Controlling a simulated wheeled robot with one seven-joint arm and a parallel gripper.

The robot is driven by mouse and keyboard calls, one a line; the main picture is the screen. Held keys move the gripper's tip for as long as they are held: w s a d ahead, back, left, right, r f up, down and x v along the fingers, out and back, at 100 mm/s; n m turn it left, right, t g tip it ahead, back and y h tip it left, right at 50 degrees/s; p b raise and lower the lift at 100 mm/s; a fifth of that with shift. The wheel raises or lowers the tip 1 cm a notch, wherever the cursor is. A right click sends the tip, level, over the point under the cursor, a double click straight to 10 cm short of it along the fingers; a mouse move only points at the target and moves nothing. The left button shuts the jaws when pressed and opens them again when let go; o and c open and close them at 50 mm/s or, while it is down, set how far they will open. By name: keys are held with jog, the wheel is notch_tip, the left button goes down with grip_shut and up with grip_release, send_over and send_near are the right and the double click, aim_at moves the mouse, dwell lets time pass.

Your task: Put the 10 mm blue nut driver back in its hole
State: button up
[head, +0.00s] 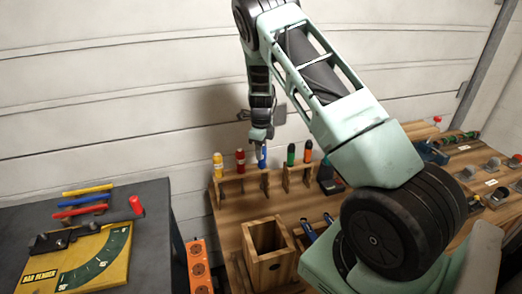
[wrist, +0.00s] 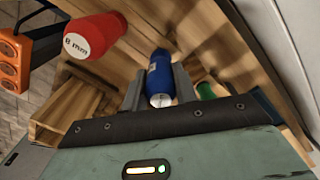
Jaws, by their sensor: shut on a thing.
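The blue nut driver (head: 262,156) stands roughly upright at the wooden rack (head: 229,190), between the red and green drivers. My gripper (head: 259,143) is above it and shut on its handle. In the wrist view the blue handle (wrist: 160,76) sits between the two grey fingers of my gripper (wrist: 157,88). Its handle is at about the height of its neighbours in the head view. The shaft tip and the hole are hidden, so I cannot tell whether the shaft is in the hole.
Beside it stand a red driver (head: 240,160) marked 8 mm, a yellow one (head: 218,164), a green one (head: 291,154) and an orange one (head: 308,151). An open wooden box (head: 270,262) stands in front. A bending tool (head: 88,262) is on the dark table at left.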

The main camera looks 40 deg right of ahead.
jog(key=shift+f, duration=0.1)
dwell(0.3)
jog(key=o, duration=1.4)
jog(key=shift+r+p, duration=2.65)
jog(key=shift+r, duration=0.9)
